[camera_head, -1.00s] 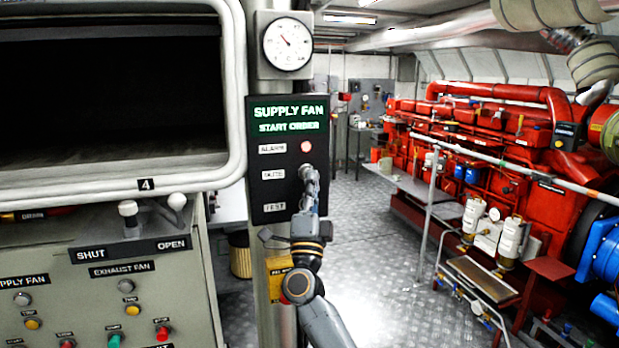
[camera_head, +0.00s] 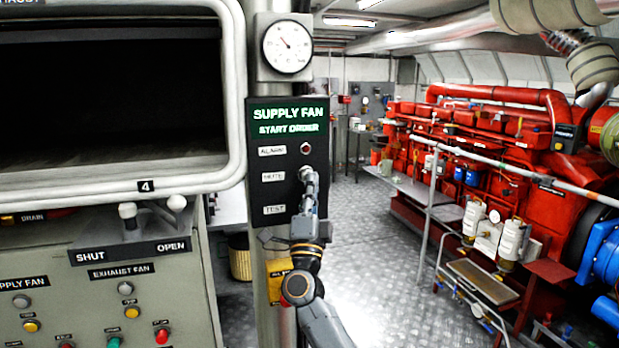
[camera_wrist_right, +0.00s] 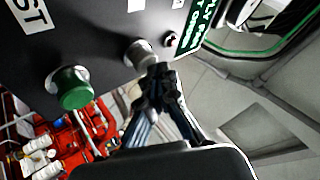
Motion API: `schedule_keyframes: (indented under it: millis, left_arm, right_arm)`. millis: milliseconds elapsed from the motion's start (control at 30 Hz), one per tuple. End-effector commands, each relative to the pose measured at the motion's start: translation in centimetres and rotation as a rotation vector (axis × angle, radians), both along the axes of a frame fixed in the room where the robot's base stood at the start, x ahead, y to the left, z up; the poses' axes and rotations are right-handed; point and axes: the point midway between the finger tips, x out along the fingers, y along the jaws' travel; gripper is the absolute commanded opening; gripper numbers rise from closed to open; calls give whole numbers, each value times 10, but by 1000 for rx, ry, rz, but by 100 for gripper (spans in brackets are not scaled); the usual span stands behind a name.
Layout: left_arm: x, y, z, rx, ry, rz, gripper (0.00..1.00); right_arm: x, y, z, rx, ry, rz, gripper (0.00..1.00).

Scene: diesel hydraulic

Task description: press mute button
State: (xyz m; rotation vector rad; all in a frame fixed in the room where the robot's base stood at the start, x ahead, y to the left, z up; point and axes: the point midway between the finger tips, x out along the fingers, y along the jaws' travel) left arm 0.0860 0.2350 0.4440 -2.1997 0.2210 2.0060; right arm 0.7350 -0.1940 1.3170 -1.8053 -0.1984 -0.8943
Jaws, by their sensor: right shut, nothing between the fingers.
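The black supply fan panel (camera_head: 262,148) stands on a post in the middle of the head view, with a lit green sign and labels ALARM, MUTE and TEST. The alarm lamp (camera_head: 306,148) at its upper right is dark. The mute button (camera_head: 304,174) is mostly hidden behind my right gripper (camera_head: 307,178); in the right wrist view it shows as a grey round button (camera_wrist_right: 139,52). My right gripper is shut and empty, with its tips (camera_wrist_right: 156,75) at the mute button, seemingly touching it. The green test button (camera_wrist_right: 76,88) stands beside it. My left gripper is not in view.
A gauge (camera_head: 287,47) sits above the panel. A grey console (camera_head: 120,285) with several coloured buttons and a SHUT/OPEN lever plate fills the left. A red engine (camera_head: 500,160) stands at the right. The metal floor (camera_head: 375,240) between is clear.

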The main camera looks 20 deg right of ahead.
Motion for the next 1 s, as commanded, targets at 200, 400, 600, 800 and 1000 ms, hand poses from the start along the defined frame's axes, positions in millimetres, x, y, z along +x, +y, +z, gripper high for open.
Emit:
schedule_keyframes:
  millis: [200, 400, 600, 800, 1000]
  left_arm:
    - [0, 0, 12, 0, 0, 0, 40]
    - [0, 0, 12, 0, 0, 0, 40]
    - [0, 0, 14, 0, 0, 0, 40]
    - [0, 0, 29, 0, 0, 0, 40]
    - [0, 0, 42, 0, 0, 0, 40]
  right_arm:
    - [-12, 0, 1, 1, 2, 1, 0]
    - [-14, 0, -1, 0, 2, 0, 0]
    - [-16, 0, 0, 0, 2, 0, 0]
    - [-33, -1, 2, 0, 3, 1, 0]
    - [-53, -1, 2, 2, 3, 1, 0]
